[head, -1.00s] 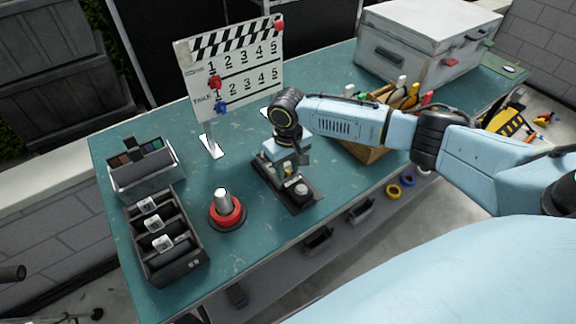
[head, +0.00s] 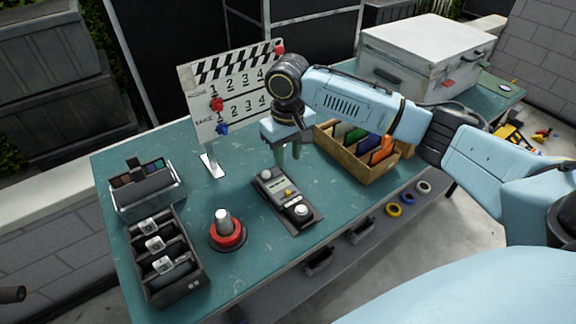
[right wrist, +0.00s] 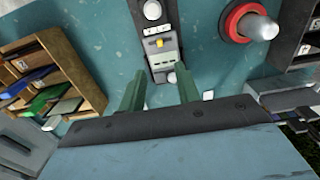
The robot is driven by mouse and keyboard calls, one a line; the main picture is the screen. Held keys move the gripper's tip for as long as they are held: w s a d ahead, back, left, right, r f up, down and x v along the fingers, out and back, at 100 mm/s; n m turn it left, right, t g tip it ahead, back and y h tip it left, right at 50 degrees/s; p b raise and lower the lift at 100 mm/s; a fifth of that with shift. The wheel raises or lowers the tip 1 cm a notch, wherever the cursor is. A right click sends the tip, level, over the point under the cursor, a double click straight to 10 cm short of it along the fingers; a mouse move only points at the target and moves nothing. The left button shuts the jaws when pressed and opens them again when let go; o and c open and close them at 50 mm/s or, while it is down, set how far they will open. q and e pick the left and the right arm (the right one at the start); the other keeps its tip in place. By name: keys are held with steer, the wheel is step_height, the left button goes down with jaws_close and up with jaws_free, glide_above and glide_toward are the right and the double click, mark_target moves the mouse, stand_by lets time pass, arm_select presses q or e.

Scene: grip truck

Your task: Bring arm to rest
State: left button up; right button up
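My right arm comes in from the right in the head view. Its gripper (head: 288,150) hangs above the green table (head: 180,200), over the back end of a dark device with round knobs (head: 285,196). In the right wrist view the two green fingers of the gripper (right wrist: 160,92) stand apart with nothing between them; the device (right wrist: 160,45) lies beyond them. The gripper is open and looks clear of the device. My left gripper is not in view.
A clapperboard (head: 205,95) stands behind the gripper. A wooden organizer (head: 370,168) is to the right, a white case (head: 420,65) at the back right. A red-ringed post (head: 227,238), a black slotted tray (head: 180,282) and a small palette box (head: 150,195) stand left.

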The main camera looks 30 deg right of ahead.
steer(key=shift+r, duration=0.5)
